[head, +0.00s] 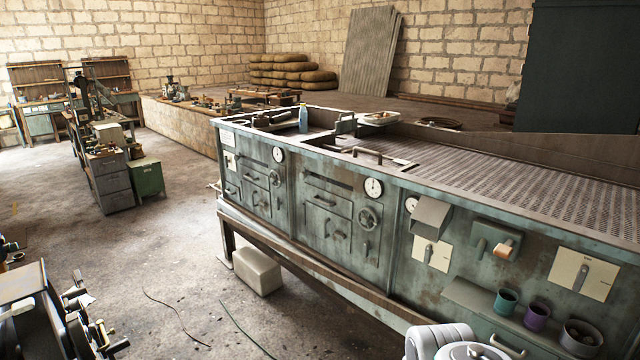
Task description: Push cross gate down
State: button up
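A long green-grey metal bench (330,185) runs from the middle to the right edge. On its top, an upright metal plate (346,125) stands up at the far side of an open recess; it looks like the cross gate, but I cannot tell for certain. A bar handle (367,153) lies in front of it, near the bench's front edge. A rounded white-grey part of my arm shows at the bottom edge, well apart from the plate. My gripper's fingers are not visible.
A blue bottle (303,118) and a pale tray (380,118) stand on the bench top. Cups (507,301) sit on a front shelf, beside levers and dials. A pale block (257,270) lies on the floor by the bench. Open floor lies to the left.

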aim_at(341, 126)
jog(key=u, duration=0.3)
jog(key=i, duration=2.9)
jog(key=u, duration=0.5)
